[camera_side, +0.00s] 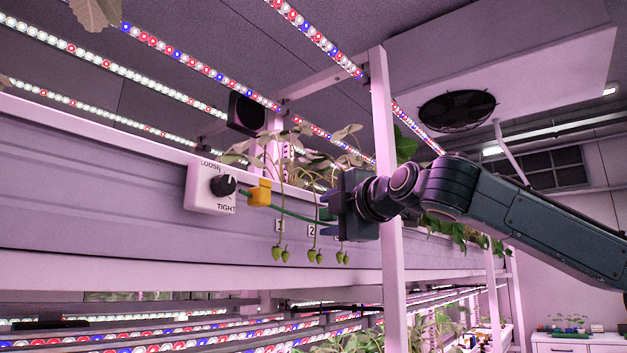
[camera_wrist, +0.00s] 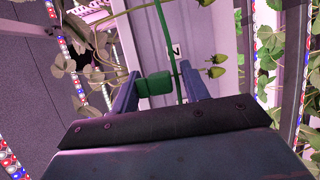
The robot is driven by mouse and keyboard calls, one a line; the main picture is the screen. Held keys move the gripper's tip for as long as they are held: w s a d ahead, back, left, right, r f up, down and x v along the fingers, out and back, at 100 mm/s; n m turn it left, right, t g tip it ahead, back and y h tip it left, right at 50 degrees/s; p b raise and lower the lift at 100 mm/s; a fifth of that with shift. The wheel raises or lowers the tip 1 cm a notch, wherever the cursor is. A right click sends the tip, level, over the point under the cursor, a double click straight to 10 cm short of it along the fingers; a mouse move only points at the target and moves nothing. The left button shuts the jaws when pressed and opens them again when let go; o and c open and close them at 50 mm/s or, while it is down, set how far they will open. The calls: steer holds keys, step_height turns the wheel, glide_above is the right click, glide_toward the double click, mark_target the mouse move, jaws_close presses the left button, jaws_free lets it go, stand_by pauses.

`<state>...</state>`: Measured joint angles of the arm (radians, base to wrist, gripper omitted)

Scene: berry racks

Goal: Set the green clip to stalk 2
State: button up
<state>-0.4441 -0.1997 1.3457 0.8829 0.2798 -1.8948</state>
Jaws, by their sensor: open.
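My gripper (camera_side: 324,212) is at the rack's front, close to the number tags, with its jaws open. In the wrist view its two blue fingers (camera_wrist: 159,70) stand apart. The green clip (camera_wrist: 155,85) shows as a green block between them, nearer the left finger; I cannot tell whether it touches. A dark green cord (camera_wrist: 165,30) passes beside it. In the side view the cord (camera_side: 285,212) runs from a yellow block to the gripper. Tag 2 (camera_side: 312,230) also shows beyond the fingers (camera_wrist: 176,50). Stalk 2 (camera_side: 315,243) hangs beside tag 2 with green berries below.
A white LOOSE/TIGHT dial box (camera_side: 205,195) and the yellow block (camera_side: 259,192) are on the rack front at left. Tag 1 (camera_side: 280,226) has its own berries (camera_side: 280,253). More berries (camera_side: 342,257) hang under the gripper. A white post (camera_side: 384,150) stands close to my wrist.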

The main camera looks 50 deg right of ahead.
steer(key=shift+s+a, duration=0.1)
steer(key=v, duration=0.7)
stand_by(0.6)
steer(key=shift+s, duration=0.1)
steer(key=shift+f, duration=0.15)
step_height(320, 180, down, 21)
steer(key=s+m+g+y, duration=0.2)
steer(key=m+g+y, duration=0.2)
steer(key=m+y, duration=0.15)
steer(key=s+f+m+g, duration=0.2)
steer(key=s+f, duration=0.2)
steer(key=f, duration=0.3)
steer(key=s+f+m+g+y, duration=0.1)
steer(key=s+f+m+g, duration=0.1)
steer(key=f, duration=0.5)
steer(key=s+f+m+g, duration=0.3)
steer(key=s+f+m, duration=0.1)
steer(key=s+f, duration=0.2)
steer(key=shift+s+f, duration=0.35)
steer(key=shift+f, duration=0.4)
